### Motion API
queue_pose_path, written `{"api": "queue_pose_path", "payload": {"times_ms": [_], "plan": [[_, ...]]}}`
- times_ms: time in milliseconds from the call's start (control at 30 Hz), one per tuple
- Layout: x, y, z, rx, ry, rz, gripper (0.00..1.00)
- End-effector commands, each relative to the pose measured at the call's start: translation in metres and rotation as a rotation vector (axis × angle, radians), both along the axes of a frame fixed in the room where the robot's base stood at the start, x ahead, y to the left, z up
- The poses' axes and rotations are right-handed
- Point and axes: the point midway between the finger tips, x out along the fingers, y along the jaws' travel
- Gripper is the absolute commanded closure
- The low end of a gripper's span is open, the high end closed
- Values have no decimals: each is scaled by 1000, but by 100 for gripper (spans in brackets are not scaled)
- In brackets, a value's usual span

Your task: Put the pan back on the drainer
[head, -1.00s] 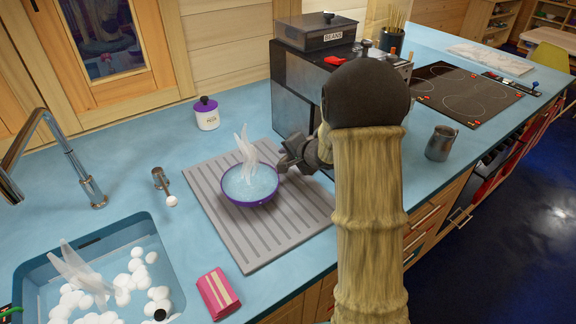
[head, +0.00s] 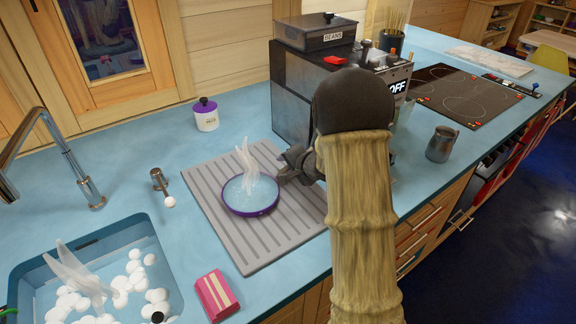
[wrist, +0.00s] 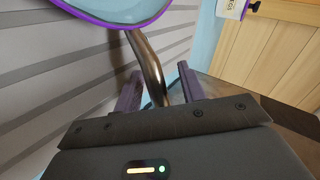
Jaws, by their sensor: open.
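The pan (head: 240,200), with a purple rim and pale blue inside, lies flat on the grey ribbed drainer (head: 250,252). White steam rises from it. In the wrist view its rim (wrist: 118,20) shows at the top, and its brown metal handle (wrist: 148,60) runs down between my fingers. My gripper (wrist: 158,84) is open, with one finger on each side of the handle. In the head view my gripper (head: 292,168) is at the pan's right side, and the handle is hidden there. The drainer also shows in the wrist view (wrist: 50,95).
A sink (head: 150,228) with white suds is at lower left. A pink sponge (head: 216,294) lies near the drainer's front. A coffee machine (head: 292,95) stands behind my gripper. A lidded jar (head: 206,118) is at the back. A metal jug (head: 440,145) stands right.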

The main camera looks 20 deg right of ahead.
Motion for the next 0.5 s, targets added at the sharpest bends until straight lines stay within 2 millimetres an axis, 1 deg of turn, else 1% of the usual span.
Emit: {"api": "queue_pose_path", "payload": {"times_ms": [133,233,500], "plan": [[-6,-3,6,0,-2,-1,60],[-16,-6,14,0,-2,-3,60],[-56,-19,46,-1,-3,-3,60]]}}
